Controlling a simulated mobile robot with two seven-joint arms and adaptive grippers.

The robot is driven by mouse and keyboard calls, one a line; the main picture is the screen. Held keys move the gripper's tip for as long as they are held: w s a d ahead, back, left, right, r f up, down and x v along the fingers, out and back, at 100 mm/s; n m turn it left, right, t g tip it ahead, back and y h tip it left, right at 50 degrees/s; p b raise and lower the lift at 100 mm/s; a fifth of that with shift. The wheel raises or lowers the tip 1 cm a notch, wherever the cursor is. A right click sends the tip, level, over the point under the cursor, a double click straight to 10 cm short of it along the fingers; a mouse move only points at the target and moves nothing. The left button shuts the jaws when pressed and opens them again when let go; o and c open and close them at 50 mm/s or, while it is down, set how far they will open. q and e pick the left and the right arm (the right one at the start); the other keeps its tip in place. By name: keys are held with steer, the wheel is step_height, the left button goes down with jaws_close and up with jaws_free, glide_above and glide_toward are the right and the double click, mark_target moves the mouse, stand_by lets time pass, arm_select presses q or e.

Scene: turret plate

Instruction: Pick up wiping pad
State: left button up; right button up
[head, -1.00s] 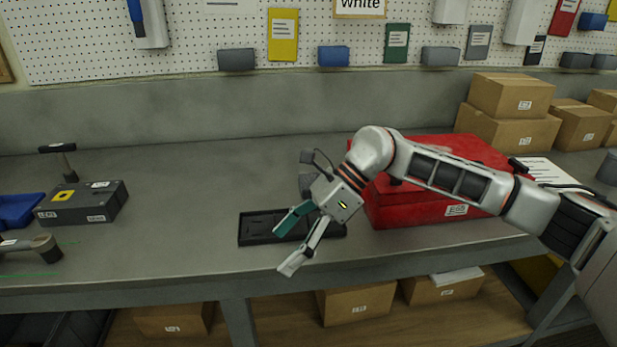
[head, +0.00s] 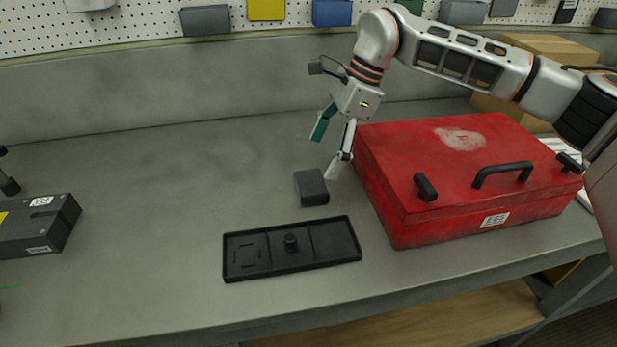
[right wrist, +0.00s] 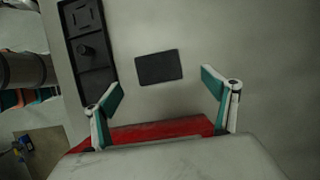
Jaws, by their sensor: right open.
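A dark grey block, which looks like the wiping pad (head: 311,187), lies on the workbench between the black tray and the red case. In the right wrist view the pad (right wrist: 159,68) shows as a dark rectangle ahead of and between the fingers. My right gripper (head: 331,153) is open and empty, above the bench just behind the pad and apart from it. Its two teal-lined fingers (right wrist: 168,98) are spread wide in the right wrist view. My left gripper is in neither current view.
A black compartment tray (head: 245,275) with a small knob lies in front of the pad. A red case (head: 400,190) with black handles stands close to the right. A dark box (head: 40,232) sits at far left. The bench (head: 170,180) is clear left of the pad.

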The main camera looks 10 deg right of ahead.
mark_target(312, 181)
steer(key=shift+s+a+f, duration=0.15)
steer(key=shift+a+f, duration=0.05)
steer(key=shift+f, duration=0.25)
steer(key=shift+s+a+f, duration=0.1)
steer(key=shift+a+f, duration=0.1)
steer(key=shift+f, duration=0.2)
steer(key=x, duration=0.5)
steer(key=shift+d+f, duration=0.1)
steer(key=shift+d, duration=0.05)
steer(key=shift+c, duration=0.2)
steer(key=c, duration=1)
